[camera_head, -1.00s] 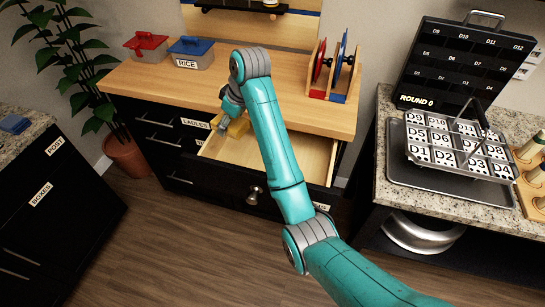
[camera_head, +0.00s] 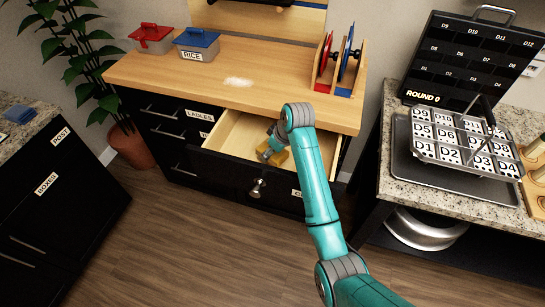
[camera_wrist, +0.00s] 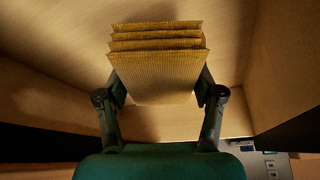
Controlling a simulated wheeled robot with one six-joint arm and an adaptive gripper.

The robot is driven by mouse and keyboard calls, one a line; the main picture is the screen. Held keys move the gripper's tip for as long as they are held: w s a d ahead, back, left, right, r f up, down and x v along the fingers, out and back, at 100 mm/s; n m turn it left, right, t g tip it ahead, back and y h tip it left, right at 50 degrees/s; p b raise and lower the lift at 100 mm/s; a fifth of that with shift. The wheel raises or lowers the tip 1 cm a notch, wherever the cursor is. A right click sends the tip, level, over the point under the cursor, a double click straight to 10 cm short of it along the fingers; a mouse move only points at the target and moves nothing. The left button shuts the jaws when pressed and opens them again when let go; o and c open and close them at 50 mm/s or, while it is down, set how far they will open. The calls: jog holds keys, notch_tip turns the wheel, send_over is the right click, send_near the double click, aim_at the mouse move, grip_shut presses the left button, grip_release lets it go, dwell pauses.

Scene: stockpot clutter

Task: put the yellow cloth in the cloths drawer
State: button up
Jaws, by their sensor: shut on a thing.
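The yellow cloth (camera_wrist: 158,75) is folded in several layers and sits between the fingers of my gripper (camera_wrist: 160,95) in the wrist view. My gripper is shut on it. In the head view the cloth (camera_head: 279,158) shows inside the open drawer (camera_head: 228,132), near its middle, with my gripper (camera_head: 268,155) at it. The drawer has a pale wooden inside and a black front with a round knob. Its label is mostly hidden behind my arm. I cannot tell whether the cloth touches the drawer floor.
The wooden counter (camera_head: 180,80) above holds a red-lidded box (camera_head: 152,40), a blue-lidded box marked RICE (camera_head: 197,44) and a wooden rack (camera_head: 338,65) with discs. A white patch (camera_head: 238,82) lies on the counter. A granite table (camera_head: 385,180) with a tray stands at right.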

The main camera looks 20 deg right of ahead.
aim_at(272, 157)
jog(key=shift+f, duration=1.75)
jog(key=shift+f, duration=0.15)
jog(key=o, duration=1.1)
jog(key=shift+o, duration=0.2)
jog(key=v, duration=1.2)
jog(key=shift+w, duration=0.1)
